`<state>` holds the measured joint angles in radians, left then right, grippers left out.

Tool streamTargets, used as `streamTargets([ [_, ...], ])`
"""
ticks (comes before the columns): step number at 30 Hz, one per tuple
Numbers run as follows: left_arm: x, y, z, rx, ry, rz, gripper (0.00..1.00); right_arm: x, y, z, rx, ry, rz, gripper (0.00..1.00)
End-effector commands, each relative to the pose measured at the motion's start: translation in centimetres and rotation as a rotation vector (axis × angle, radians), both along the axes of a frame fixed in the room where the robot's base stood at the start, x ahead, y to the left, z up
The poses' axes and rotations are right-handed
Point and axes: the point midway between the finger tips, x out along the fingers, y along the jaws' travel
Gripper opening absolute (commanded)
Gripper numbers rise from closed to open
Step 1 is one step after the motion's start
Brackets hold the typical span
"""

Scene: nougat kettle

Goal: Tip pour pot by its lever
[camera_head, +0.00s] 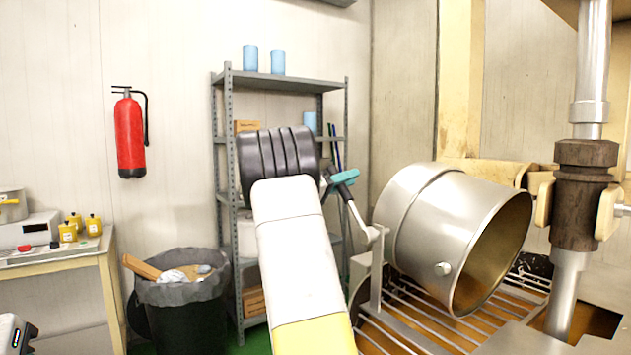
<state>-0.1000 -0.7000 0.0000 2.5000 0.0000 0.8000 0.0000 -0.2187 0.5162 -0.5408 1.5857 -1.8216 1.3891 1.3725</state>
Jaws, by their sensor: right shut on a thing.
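The pour pot (412,222) is a wide steel drum at the right. It is tilted, with its open mouth facing down and to the right over a slatted grate. Its lever (358,218) is a thin grey rod rising to the upper left from a joint beside the pot. My right gripper (343,179), dark with teal parts, is shut on the lever's upper end. My arm hides part of the gripper, and the exact contact is small in the picture.
A steel post with a wooden collar (583,195) stands right of the pot. The grate (415,325) lies below the pot. Behind my arm are a grey shelf rack (285,81) and a lined bin (185,325). A table (60,268) with yellow bottles is at the left.

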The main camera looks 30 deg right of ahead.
Motion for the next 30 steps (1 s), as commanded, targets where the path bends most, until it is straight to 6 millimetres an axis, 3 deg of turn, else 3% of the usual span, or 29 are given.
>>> streamTargets([
  [2, 0.0, 0.0, 0.0, 0.000, 0.000, 0.000, 0.36, -0.2, 0.0, 0.1, 0.000, -0.006, -0.006, 0.00],
  [3, 0.0, 0.0, 0.0, 0.000, 0.000, 0.000, 0.36, -0.2, 0.0, 0.1, 0.000, -0.007, -0.006, 0.33],
  [6, 0.0, 0.0, 0.0, 0.000, 0.000, 0.000, 0.36, -0.2, 0.0, 0.1, 0.000, -0.005, -0.005, 0.47],
  [17, 0.0, 0.0, 0.0, 0.000, 0.000, 0.000, 0.36, -0.1, 0.5, -0.1, 0.001, -0.002, -0.002, 0.47],
  [30, 0.0, 0.0, 0.0, 0.000, 0.000, 0.000, 0.36, -0.3, 6.9, -1.5, 0.000, -0.004, -0.002, 0.47],
])
